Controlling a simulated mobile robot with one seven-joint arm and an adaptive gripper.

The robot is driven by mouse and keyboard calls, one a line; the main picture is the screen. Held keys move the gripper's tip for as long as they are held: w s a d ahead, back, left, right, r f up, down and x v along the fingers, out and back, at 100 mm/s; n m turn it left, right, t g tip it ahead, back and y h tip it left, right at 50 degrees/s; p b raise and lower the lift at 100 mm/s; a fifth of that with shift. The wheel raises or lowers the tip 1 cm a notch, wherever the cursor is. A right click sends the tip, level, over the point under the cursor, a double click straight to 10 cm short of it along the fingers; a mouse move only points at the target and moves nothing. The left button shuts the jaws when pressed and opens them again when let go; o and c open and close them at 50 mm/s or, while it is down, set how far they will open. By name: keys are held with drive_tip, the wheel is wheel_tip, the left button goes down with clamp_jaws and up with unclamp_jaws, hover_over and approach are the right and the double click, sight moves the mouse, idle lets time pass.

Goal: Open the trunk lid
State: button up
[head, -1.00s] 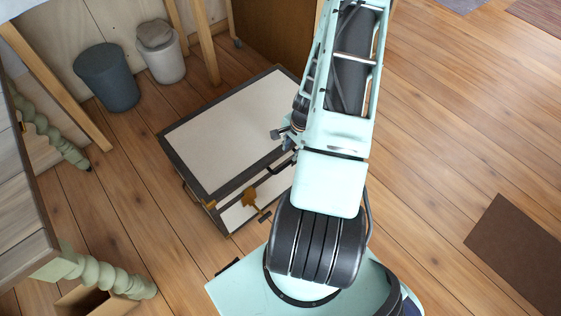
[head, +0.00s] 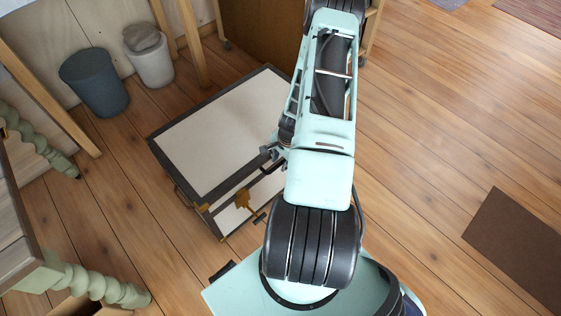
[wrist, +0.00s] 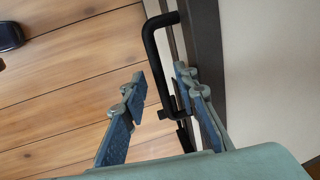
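The trunk (head: 222,130) stands on the floor with a pale top and dark edging. Its lid looks closed, and a brass-coloured latch (head: 244,201) sits on the front side. My gripper (head: 268,152) is at the trunk's front edge, partly hidden by my arm. In the wrist view my gripper (wrist: 160,76) is open, its two blue-grey fingers apart. A black bar handle (wrist: 152,48) on the trunk's dark edge runs down between the fingers. The right finger overlaps the dark edge (wrist: 207,65) in the picture; I cannot tell whether either finger touches the handle.
A dark grey bin (head: 97,82) and a white bin (head: 150,62) stand by the wall behind the trunk. A table with twisted green legs (head: 100,280) is at the left. A brown mat (head: 515,245) lies at the right, with clear wooden floor around it.

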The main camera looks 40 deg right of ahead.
clamp_jaws()
drive_tip(key=shift+r, duration=0.15)
